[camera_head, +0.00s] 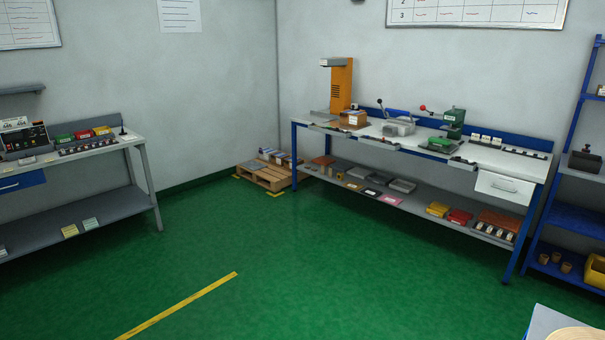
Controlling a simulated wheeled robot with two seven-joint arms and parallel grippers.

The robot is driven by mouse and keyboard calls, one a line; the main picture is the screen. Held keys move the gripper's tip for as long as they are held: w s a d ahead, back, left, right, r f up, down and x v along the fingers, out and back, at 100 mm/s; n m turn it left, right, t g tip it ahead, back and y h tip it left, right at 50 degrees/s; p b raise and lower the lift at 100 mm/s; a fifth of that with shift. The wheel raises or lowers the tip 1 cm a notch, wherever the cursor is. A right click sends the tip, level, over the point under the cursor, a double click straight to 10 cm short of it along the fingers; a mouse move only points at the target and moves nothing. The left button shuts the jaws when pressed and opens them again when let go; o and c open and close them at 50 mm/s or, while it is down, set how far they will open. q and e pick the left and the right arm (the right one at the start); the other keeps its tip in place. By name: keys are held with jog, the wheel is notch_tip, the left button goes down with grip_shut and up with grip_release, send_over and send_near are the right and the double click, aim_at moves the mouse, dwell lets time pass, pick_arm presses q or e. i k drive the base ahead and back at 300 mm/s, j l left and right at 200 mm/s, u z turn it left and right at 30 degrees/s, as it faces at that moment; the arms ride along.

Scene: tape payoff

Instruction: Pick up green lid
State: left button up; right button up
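I cannot make out for certain which thing is the green lid. A small green item (440,144) lies on the right workbench (480,154), in front of a green hand press (454,122); it is too small to identify. Another small green item (64,139) sits beside red and yellow ones on the left workbench (97,147). Both are far off across the room. Neither of my grippers is in view.
Open green floor (300,270) with a yellow line (180,305) lies ahead. A loaded wooden pallet (266,178) stands in the corner. A blue shelf rack (570,215) stands at the right. A pale surface with a round tan thing (577,334) shows at bottom right.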

aim_at(434, 139)
jog(key=i+j, duration=0.1)
jog(key=i, duration=0.55)
jog(key=i+j, duration=0.1)
jog(key=i, duration=0.5)
jog(key=i+l+z, duration=0.15)
jog(key=i+z, duration=0.8)
jog(key=i+j+z, duration=0.1)
jog(key=i+z, duration=0.55)
jog(key=i, duration=1.45)
jog(key=j, duration=0.1)
